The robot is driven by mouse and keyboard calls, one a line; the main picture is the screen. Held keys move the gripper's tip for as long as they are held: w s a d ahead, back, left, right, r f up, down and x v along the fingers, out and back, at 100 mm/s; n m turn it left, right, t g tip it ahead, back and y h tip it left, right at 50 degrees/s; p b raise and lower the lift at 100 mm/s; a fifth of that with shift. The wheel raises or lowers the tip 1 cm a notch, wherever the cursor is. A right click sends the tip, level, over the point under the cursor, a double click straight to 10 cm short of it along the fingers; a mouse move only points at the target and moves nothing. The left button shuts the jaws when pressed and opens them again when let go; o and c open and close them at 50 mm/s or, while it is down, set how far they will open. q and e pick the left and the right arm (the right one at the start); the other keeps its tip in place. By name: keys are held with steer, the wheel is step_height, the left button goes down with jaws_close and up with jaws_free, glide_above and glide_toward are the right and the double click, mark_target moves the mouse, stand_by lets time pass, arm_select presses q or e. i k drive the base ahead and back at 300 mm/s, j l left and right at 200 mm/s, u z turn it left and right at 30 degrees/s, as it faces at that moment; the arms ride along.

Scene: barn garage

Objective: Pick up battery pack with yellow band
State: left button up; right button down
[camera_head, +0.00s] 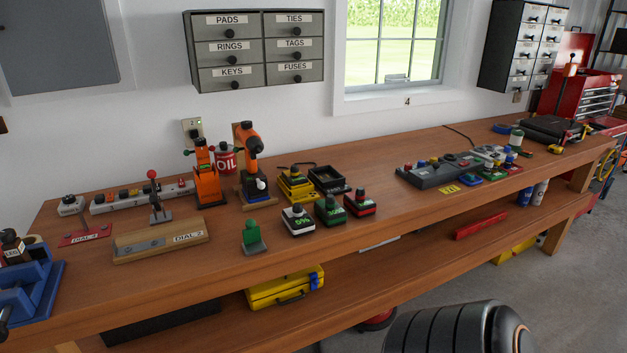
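A yellow-and-black block (297,186) with a dark knob on top stands on the workbench (380,225), behind a row of similar packs. It is the only one there with clear yellow; whether this is a band or its whole body is too small to tell. In front of it are a white-banded pack (298,221), a green-banded pack (330,210) and a red-banded pack (362,204), all upright with knobs. Neither of my grippers is in view.
An open black tray (328,180) sits right of the yellow block. An orange drill (250,165) stands to its left, and a green stand (253,238) is left of the white-banded pack. A yellow case (285,290) is on the lower shelf.

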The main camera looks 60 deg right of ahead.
mark_target(293, 178)
steer(key=z, duration=3.35)
steer(key=u, duration=1.5)
steer(key=i+l, duration=0.25)
steer(key=l, duration=0.15)
steer(key=i+l+z, duration=0.15)
steer(key=i+l, duration=0.15)
steer(key=l, duration=0.15)
